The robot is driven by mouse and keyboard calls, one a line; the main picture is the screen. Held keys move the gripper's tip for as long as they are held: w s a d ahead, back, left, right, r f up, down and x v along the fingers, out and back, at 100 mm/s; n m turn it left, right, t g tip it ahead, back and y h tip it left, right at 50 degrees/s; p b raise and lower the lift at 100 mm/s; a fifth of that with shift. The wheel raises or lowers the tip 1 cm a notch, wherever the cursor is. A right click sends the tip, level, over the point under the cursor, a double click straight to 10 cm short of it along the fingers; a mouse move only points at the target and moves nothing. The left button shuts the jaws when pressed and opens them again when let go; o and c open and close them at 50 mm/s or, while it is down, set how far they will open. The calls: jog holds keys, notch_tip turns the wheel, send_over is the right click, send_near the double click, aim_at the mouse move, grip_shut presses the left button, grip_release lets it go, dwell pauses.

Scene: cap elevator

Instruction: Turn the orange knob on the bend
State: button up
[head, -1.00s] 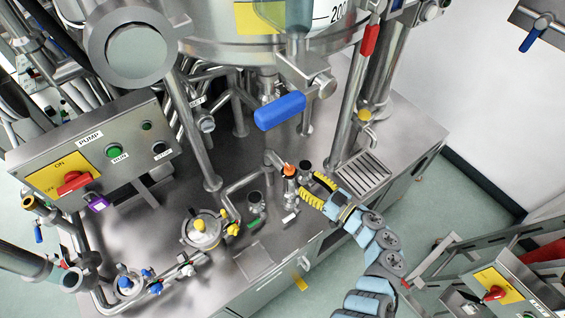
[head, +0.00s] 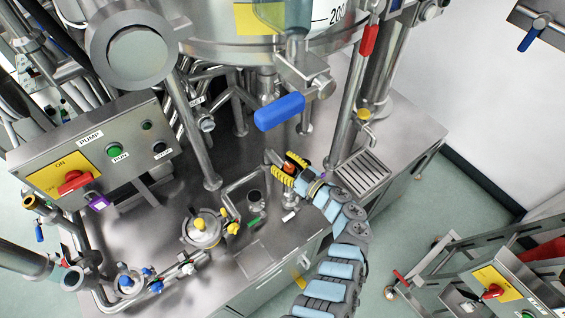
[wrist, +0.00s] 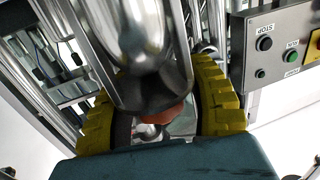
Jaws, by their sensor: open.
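The orange knob (head: 290,167) sits on the metal bend (head: 271,156) that rises from the steel bench. My gripper (head: 283,166) is around the knob, one yellow finger on each side of it. In the wrist view the orange knob (wrist: 166,116) shows between the two spread yellow fingers of my gripper (wrist: 165,85). The shiny bend (wrist: 145,60) covers part of the knob there. My gripper is open. Gaps show beside the knob, and I cannot tell whether either finger touches it.
A blue-handled valve (head: 279,111) hangs above the bend. A pump control box (head: 95,150) stands at the left. A valve with a yellow cap (head: 200,225) and an open pipe end (head: 254,197) are left of my gripper. A drain grate (head: 362,174) lies at the right.

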grip_shut()
jog(key=shift+r+p, duration=0.2)
jog(key=shift+p, duration=0.1)
jog(key=shift+r+m+t+h+p, duration=0.1)
jog(key=shift+m+t+h+p, duration=0.2)
jog(key=shift+p, duration=0.2)
jog(key=t+h+p, duration=0.1)
jog(key=m+p, duration=0.1)
jog(key=p, duration=0.1)
jog(key=shift+w+d+m+t+h, duration=0.15)
jog(key=shift+m+t+h, duration=0.15)
jog(key=shift+t+h, duration=0.1)
jog(key=shift+w+d+f+m+t+h+p, duration=0.1)
jog(key=shift+w+d+m+t+h+p, duration=0.1)
jog(key=shift+m+t+h+p, duration=0.55)
jog(key=shift+w+d+f+m+t+h+p, duration=0.15)
jog(key=shift+m+t+h, duration=0.4)
jog(key=shift+h, duration=0.6)
jog(key=shift+s, duration=0.1)
